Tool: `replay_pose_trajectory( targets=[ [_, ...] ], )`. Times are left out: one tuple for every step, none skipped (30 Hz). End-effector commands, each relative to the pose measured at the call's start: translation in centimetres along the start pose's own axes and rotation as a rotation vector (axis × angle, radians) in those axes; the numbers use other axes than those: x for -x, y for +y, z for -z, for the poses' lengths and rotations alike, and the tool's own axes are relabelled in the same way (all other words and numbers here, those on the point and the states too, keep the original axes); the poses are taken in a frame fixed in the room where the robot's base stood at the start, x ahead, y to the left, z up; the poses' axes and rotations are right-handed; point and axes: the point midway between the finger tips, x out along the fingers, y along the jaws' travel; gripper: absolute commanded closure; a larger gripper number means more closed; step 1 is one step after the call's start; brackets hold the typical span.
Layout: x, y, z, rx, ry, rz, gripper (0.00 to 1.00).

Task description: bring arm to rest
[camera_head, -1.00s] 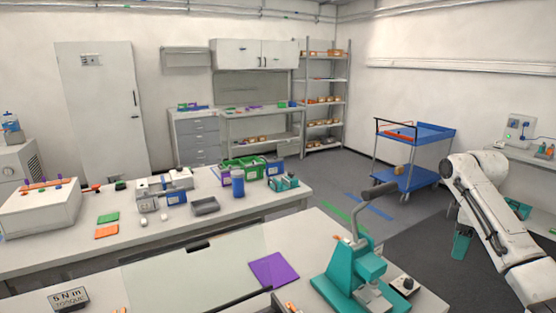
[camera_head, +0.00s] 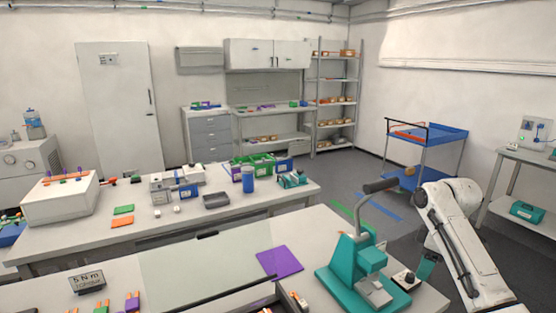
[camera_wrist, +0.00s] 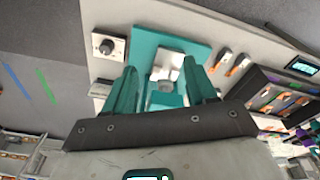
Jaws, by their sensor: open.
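My gripper (camera_wrist: 162,88) shows in the wrist view with its two teal fingers spread apart. No held object is clear between them. The teal press (camera_head: 350,270), with a grey lever handle, stands on the front bench in the head view. In the wrist view the press (camera_wrist: 165,45) lies beyond the fingertips, its light grey part seen in the gap; I cannot tell the distance. In the head view my white arm is bent at the right, and my gripper (camera_head: 426,268) hangs low behind the press's right side, mostly hidden.
A small knob box (camera_head: 406,280) sits right of the press. A purple mat (camera_head: 279,262) lies left of it. The long back bench (camera_head: 150,222) carries trays, bins and devices. A blue cart (camera_head: 425,135) stands on the floor behind my arm. Floor between cart and benches is clear.

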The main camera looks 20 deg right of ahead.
Motion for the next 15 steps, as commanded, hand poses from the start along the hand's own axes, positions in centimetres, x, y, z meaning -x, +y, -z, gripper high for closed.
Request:
replay_pose_trajectory(
  targets=[
    [-1.2, -1.4, 1.4, 0.003, 0.018, 0.002, 0.44],
    [-1.8, -2.2, 2.2, 0.002, 0.031, 0.002, 0.44],
    [-2.7, -3.4, 3.3, -0.002, 0.048, 0.001, 0.44],
    [-3.4, -4.4, 4.1, -0.005, 0.061, 0.001, 0.44],
    [-4.1, -5.5, 5.0, -0.010, 0.077, 0.002, 0.44],
    [-5.2, -7.2, 6.2, -0.018, 0.098, 0.002, 0.44],
    [-6.0, -8.6, 7.0, -0.028, 0.115, 0.004, 0.44],
    [-6.7, -10.0, 7.7, -0.039, 0.132, 0.004, 0.44],
    [-7.7, -12.0, 8.6, -0.055, 0.155, 0.005, 0.44],
    [-8.3, -13.4, 9.1, -0.068, 0.170, 0.006, 0.44],
    [-8.9, -14.8, 9.5, -0.083, 0.185, 0.007, 0.44],
    [-9.7, -16.7, 9.9, -0.104, 0.204, 0.008, 0.44],
    [-10.3, -18.1, 10.1, -0.121, 0.215, 0.009, 0.44],
    [-10.8, -19.5, 10.2, -0.138, 0.228, 0.010, 0.44],
    [-11.3, -21.2, 10.2, -0.162, 0.242, 0.010, 0.44]
  ],
)
